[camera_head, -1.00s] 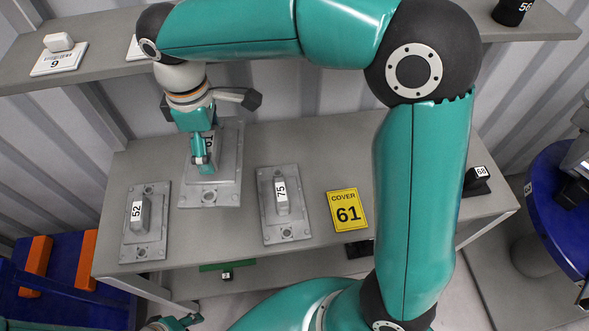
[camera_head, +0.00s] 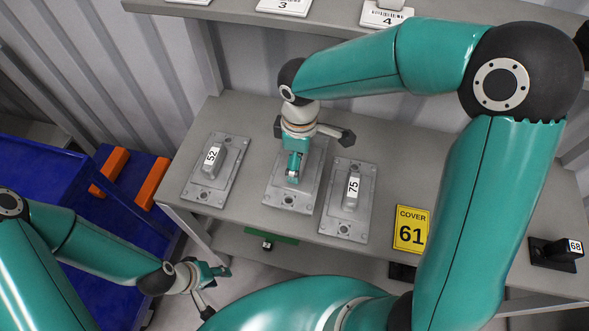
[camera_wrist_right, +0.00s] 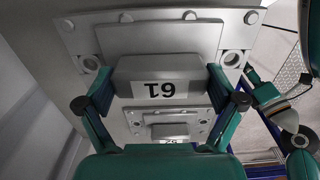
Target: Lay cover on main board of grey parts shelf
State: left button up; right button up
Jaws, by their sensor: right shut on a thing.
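The cover (camera_head: 289,196) is a grey plate with a raised handle marked 61, which reads upside down in the right wrist view (camera_wrist_right: 160,85). My right gripper (camera_head: 293,178) is shut on the handle; its fingers show on both sides of it in the wrist view. The cover is over the main board (camera_head: 262,118) of the grey shelf, between cover 52 (camera_head: 215,170) and cover 75 (camera_head: 347,203). I cannot tell whether its underside touches the board. My left gripper (camera_head: 217,272) is off the shelf's front edge; its opening is unclear.
A yellow sign reading COVER 61 (camera_head: 411,229) is to the right of cover 75. A black block marked 68 (camera_head: 556,250) is at the right. An upper shelf (camera_head: 228,12) holds numbered plates. Blue bins with orange parts (camera_head: 108,172) stand left.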

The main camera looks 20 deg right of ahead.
jog(key=shift+f, duration=2.6)
jog(key=o, duration=1.3)
jog(key=shift+f, duration=0.1)
notch_tip(320, 180, up, 12)
jog(key=shift+r, duration=0.15)
